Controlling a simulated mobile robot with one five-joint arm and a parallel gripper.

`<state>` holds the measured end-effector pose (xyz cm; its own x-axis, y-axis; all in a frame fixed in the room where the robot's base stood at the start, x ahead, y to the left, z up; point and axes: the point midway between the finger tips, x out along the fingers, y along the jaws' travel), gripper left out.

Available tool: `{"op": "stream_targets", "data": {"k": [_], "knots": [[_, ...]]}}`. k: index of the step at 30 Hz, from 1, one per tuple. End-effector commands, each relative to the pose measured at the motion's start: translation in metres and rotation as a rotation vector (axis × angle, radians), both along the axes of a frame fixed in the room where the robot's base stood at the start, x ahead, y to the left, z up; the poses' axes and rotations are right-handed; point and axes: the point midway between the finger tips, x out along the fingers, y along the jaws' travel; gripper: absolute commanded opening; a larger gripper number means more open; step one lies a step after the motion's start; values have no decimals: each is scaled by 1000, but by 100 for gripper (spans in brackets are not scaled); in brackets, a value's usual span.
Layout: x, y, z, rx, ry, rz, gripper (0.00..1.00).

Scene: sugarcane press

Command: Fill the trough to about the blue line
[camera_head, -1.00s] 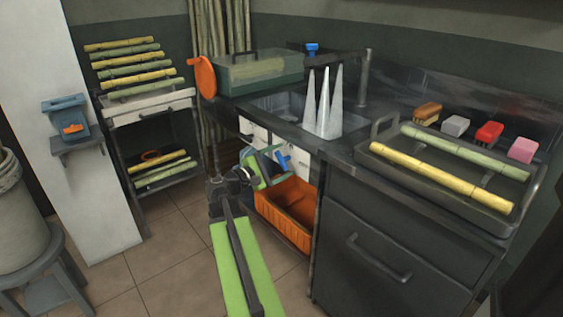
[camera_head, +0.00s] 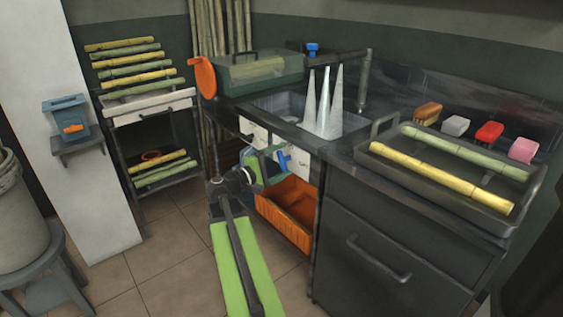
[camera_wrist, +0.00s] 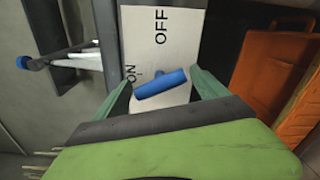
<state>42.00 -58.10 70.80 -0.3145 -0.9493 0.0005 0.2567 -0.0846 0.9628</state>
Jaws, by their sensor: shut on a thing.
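A blue handle (camera_wrist: 160,83) sits on a white panel (camera_wrist: 165,20) marked ON and OFF. One end of it is near the word ON. My gripper (camera_wrist: 160,82) is shut on the handle, with one green finger at each end. In the head view my gripper (camera_head: 274,158) reaches low under the counter to the blue handle (camera_head: 284,163). A sunken basin (camera_head: 275,105) in the counter has several white tapering streams (camera_head: 322,105) standing in it, below a dark tap pipe (camera_head: 345,56). I cannot see a blue line or the liquid level.
An orange crate (camera_head: 290,215) stands under the counter beside my arm. A tray (camera_head: 385,176) with cane stalks lies on the counter to the right. A cane rack (camera_head: 150,105) is at left. The floor there is partly free.

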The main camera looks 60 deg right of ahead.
Motion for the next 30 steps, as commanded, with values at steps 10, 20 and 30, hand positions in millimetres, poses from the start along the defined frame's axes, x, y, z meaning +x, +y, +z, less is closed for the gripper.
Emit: {"op": "stream_targets", "data": {"k": [10, 20, 30], "knots": [[-2, 1, -1, 4, -1, -6, 100], [4, 15, -1, 2, 0, -2, 100], [33, 103, -1, 2, 0, 0, 100]]}}
